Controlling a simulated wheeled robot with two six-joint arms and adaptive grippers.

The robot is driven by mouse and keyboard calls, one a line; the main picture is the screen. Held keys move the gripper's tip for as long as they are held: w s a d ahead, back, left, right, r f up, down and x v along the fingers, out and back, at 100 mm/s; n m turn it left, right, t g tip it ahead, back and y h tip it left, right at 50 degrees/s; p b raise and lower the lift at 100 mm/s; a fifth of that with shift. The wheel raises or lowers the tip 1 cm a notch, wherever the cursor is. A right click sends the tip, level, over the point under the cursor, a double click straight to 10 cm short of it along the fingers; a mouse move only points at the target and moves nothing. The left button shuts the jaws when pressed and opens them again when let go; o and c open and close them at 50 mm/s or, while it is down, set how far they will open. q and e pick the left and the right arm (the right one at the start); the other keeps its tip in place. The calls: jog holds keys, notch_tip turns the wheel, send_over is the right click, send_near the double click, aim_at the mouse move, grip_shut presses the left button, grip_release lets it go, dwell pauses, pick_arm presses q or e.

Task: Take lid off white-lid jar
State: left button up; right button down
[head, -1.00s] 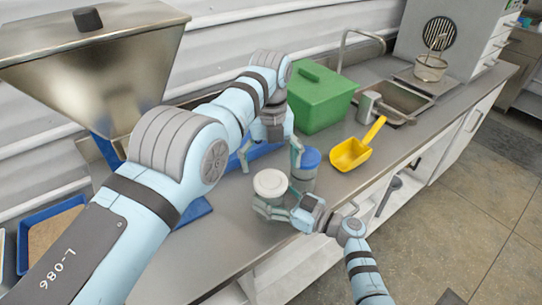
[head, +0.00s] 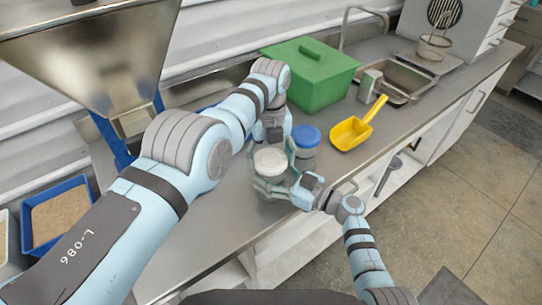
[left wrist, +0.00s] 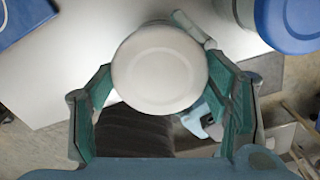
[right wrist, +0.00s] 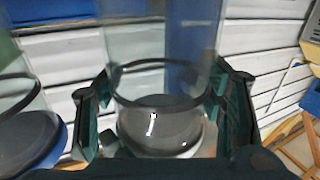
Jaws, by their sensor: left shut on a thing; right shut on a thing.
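My right gripper (head: 272,185) comes from the front right and is shut on the clear jar body. In the right wrist view the clear jar (right wrist: 165,85) lies between its fingers (right wrist: 165,100). The jar's contents cannot be told.
A blue-lid jar (head: 306,136) stands close on the right. Beyond it are a yellow scoop (head: 350,133), a green bin (head: 312,78) and a sink (head: 405,82). A metal hopper (head: 95,60) and a blue tray (head: 57,187) are on the left.

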pick_arm(q)
jog(key=n, duration=0.8)
jog(key=shift+n, duration=0.3)
jog(key=n, duration=0.4)
jog(key=shift+n, duration=0.4)
jog(key=n, duration=0.4)
jog(key=shift+n, duration=0.3)
jog(key=n, duration=0.9)
jog(key=shift+r+n, duration=0.1)
jog(key=shift+n, duration=0.3)
jog(key=n, duration=0.4)
jog(key=shift+n, duration=0.3)
jog(key=n, duration=2.1)
jog(key=shift+r, duration=0.1)
